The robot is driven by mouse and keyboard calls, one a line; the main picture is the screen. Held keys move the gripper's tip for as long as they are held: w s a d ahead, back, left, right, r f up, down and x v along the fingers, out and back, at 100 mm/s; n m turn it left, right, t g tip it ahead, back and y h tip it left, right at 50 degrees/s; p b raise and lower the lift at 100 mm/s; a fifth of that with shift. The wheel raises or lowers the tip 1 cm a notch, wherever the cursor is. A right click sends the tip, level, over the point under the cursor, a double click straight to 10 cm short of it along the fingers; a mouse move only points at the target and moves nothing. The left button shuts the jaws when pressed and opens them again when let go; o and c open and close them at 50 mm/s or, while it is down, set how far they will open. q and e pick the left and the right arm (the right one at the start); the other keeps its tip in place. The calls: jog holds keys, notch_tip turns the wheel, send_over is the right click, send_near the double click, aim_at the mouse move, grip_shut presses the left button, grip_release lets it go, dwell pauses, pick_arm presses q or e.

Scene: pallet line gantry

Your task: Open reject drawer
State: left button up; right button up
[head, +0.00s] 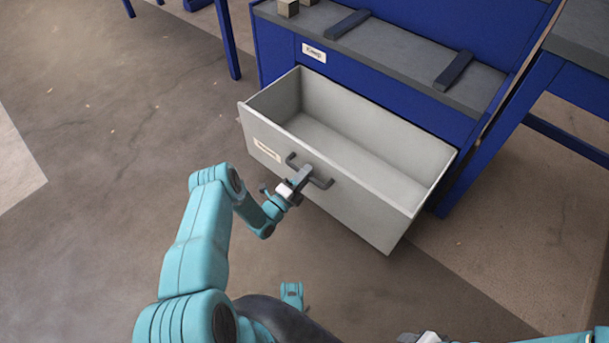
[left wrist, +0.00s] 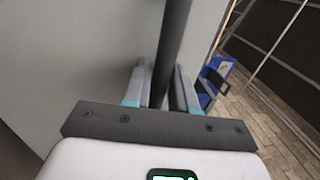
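The grey reject drawer (head: 340,190) stands pulled out of the blue cabinet (head: 400,105), and its empty inside shows. A dark bar handle (head: 318,182) sits on its front panel, beside a small label. My left gripper (head: 300,178) is at the handle. In the left wrist view its two fingers (left wrist: 162,88) lie on both sides of the dark handle bar (left wrist: 174,45), seemingly closed on it. The drawer front (left wrist: 75,50) fills the left of that view. My right arm shows only in part at the bottom right of the head view; its fingers are not seen.
The cabinet top bears dark strips (head: 454,70) and small tan blocks (head: 288,8). Another blue-legged table (head: 545,85) stands at the right, close to the drawer. The concrete floor (head: 110,110) at the left is clear.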

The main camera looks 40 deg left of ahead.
pick_arm(q)
jog(key=shift+o, duration=0.8)
jog(key=shift+s, duration=0.25)
jog(key=p+v, duration=0.4)
jog(key=v, duration=1.1)
jog(key=shift+s, duration=0.35)
jog(key=shift+a+f, duration=0.1)
jog(key=shift+a, duration=0.05)
